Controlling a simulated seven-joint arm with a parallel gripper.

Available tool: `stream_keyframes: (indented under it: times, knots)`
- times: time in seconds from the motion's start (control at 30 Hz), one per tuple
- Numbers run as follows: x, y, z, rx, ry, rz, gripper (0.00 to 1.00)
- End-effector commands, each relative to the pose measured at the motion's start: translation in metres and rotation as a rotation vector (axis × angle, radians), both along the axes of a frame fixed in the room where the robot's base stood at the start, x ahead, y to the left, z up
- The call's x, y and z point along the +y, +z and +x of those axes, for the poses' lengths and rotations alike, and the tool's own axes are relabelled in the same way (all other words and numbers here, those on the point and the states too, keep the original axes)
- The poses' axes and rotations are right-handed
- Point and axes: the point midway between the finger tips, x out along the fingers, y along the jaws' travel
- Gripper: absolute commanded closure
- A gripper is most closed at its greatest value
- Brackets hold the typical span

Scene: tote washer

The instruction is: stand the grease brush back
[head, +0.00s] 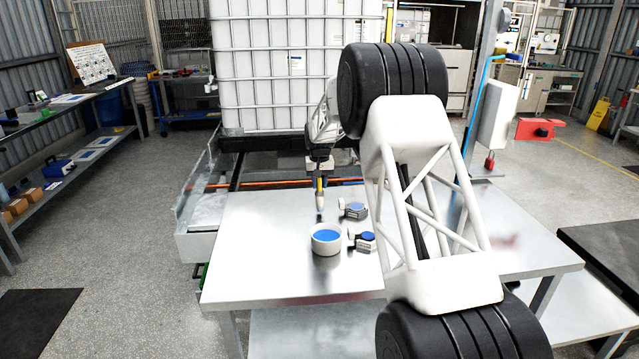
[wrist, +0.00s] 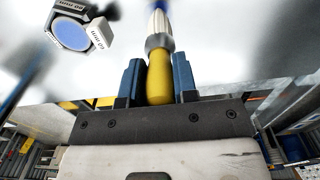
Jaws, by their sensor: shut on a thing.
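In the wrist view the yellow handle of the brush (wrist: 159,78) sits between the blue fingers of my gripper (wrist: 158,70). A white round cup (head: 326,248) with a blue inside stands on the table, nearer the head camera than the brush. The brush tip shows just above the cup's far rim, apart from it; its height over the table is hard to tell.
Two small grey blocks with blue round tops, a far one (head: 355,211) and a near one (head: 364,243), stand right of the cup. The far one is close to the brush. The metal table (head: 262,270) is bare at left. A large caged white tank (head: 285,75) stands behind.

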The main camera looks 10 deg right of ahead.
Motion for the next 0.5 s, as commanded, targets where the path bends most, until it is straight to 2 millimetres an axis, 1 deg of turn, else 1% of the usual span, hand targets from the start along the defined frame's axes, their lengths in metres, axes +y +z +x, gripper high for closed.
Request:
stream_keyframes:
  times: [0.27, 0.5]
  knots:
    - [0.0000, -0.0001, 0.0001, 0.000, 0.000, 0.000, 1.00]
    - [0.0000, -0.0052, 0.0000, 0.000, 0.000, 0.000, 1.00]
